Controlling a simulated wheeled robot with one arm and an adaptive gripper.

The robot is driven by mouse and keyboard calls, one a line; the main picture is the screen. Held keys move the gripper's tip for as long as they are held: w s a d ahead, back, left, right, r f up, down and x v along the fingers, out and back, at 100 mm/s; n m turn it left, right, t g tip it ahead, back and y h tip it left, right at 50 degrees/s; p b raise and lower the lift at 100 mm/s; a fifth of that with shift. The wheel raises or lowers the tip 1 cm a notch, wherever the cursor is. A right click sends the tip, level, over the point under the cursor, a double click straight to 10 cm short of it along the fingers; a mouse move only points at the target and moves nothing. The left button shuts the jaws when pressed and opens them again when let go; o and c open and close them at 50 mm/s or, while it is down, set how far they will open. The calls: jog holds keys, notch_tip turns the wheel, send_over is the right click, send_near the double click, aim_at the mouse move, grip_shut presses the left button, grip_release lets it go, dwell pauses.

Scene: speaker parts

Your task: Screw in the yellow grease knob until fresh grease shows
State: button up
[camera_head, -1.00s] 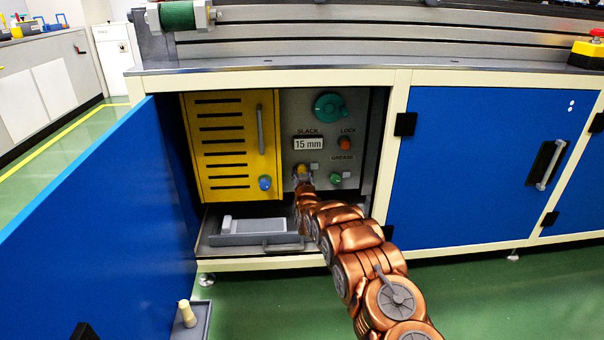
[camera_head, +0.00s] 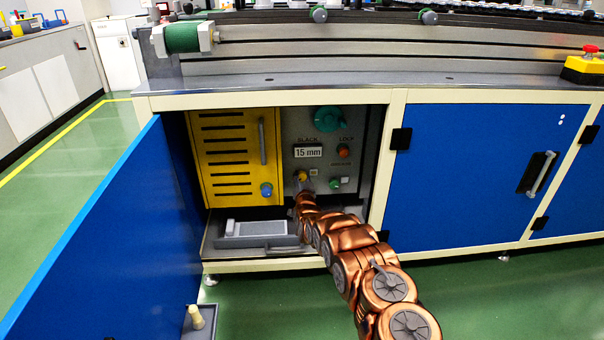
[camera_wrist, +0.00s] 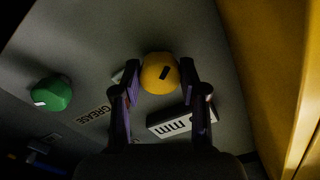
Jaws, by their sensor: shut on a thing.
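The yellow grease knob (camera_head: 302,175) sits on the grey panel inside the open cabinet, left of the GREASE label. In the wrist view the yellow knob (camera_wrist: 159,73) lies between the two fingers, with a dark mark on its face. My gripper (camera_head: 304,182) is shut on it; its fingers (camera_wrist: 158,85) touch the knob's sides. A small pale patch shows beside the knob at the left finger in the wrist view, partly hidden. I cannot tell whether grease shows anywhere.
A green knob (camera_head: 334,183), an orange LOCK knob (camera_head: 343,151), a teal handwheel (camera_head: 327,118) and the 15 mm display (camera_head: 308,152) are on the panel. A yellow vented door (camera_head: 228,160) stands left. A grey tray (camera_head: 258,240) lies below. The open blue door (camera_head: 105,235) bounds the left.

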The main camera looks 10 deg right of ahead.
jog(key=shift+r+m+p, duration=0.15)
jog(key=shift+m+p, duration=0.55)
jog(key=shift+m, duration=0.1)
jog(key=o, duration=1.1)
jog(key=shift+o, duration=0.2)
jog(key=s+a, duration=0.1)
jog(key=s, duration=1.1)
